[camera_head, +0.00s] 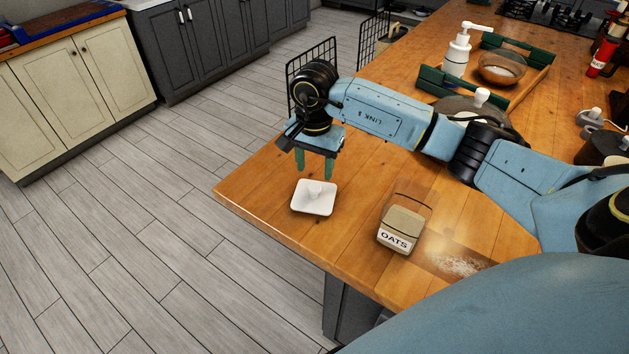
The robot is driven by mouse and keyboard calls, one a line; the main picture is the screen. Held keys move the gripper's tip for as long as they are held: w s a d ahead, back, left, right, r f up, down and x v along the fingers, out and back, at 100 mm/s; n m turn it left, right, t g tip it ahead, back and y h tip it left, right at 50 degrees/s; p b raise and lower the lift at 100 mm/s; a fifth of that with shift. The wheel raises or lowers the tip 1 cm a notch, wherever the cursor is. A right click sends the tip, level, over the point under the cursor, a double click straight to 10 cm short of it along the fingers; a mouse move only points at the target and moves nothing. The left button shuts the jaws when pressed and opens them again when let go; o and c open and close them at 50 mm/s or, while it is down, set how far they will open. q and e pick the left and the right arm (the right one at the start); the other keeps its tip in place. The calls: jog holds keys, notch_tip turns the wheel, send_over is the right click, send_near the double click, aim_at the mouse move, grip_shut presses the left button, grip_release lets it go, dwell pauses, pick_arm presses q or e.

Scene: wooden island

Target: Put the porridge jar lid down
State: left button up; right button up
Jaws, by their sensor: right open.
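The porridge jar lid (305,201) is a white square lid with a small knob. It lies flat on the wooden island near its left corner. My right gripper (315,174) is open and points down just above the lid, its green fingers apart above the knob. The fingers look clear of the lid. The porridge jar (401,228), labelled OATS, stands without a lid to the right of it. My left gripper is not in view.
White spilled powder (458,265) lies right of the jar. A green-handled tray (517,93) with a bowl (501,69), a white pump bottle (457,52) and a lidded pot are farther back. The island's edge (262,237) runs close to the lid.

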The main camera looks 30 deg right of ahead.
aim_at(315, 186)
notch_tip(315, 186, up, 6)
jog(key=shift+f, duration=0.2)
jog(key=shift+s, duration=0.1)
dwell(0.4)
